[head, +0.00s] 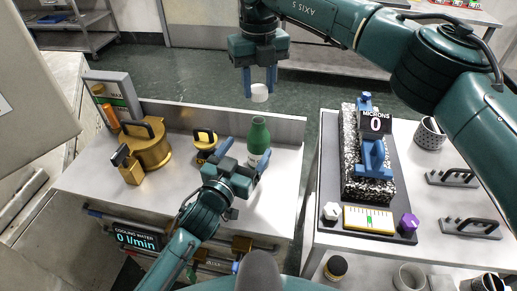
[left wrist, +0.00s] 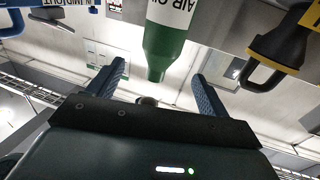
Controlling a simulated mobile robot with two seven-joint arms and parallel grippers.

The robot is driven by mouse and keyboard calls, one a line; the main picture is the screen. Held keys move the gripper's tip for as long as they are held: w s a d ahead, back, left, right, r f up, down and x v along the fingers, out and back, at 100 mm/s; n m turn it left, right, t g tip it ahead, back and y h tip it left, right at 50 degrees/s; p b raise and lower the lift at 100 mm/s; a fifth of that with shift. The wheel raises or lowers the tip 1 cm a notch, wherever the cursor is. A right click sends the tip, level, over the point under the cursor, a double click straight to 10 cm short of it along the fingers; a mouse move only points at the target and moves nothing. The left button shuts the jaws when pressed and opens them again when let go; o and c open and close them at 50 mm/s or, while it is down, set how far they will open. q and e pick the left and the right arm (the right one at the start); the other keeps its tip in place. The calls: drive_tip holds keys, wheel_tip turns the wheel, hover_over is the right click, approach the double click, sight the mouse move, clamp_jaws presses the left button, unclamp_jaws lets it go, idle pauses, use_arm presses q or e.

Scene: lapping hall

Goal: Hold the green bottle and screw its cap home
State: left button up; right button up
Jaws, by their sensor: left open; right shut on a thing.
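The green bottle (head: 259,138) stands upright on the left bench, its lower part pale. It looks uncapped, with a bare narrow neck. In the left wrist view the bottle (left wrist: 165,42) appears inverted, its neck in line with the gap between my fingers. My left gripper (head: 245,160) is open beside the bottle on its near side; both fingers show apart in the left wrist view (left wrist: 160,75). Whether they touch the bottle I cannot tell. My right gripper (head: 260,78) is shut on a white cap (head: 260,93), held in the air above the bottle, apart from it.
A brass pot (head: 147,150) and a smaller yellow-topped object (head: 205,140) stand left of the bottle. A second bench at right holds a speckled block (head: 350,150) with a gauge display (head: 375,124). Bare bench top (head: 278,185) lies right of the bottle.

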use_arm(q)
drive_tip(key=x, duration=0.5)
drive_tip(key=f+x, duration=0.1)
drive_tip(key=x, duration=0.1)
drive_tip(key=shift+w+d, duration=0.1)
drive_tip(key=shift+w, duration=0.1)
drive_tip(key=c, duration=1.5)
use_arm(e)
hover_over(259, 120)
drive_tip(key=shift+f, duration=2.5)
drive_tip(key=shift+f, duration=0.9)
drive_tip(key=shift+f, duration=0.5)
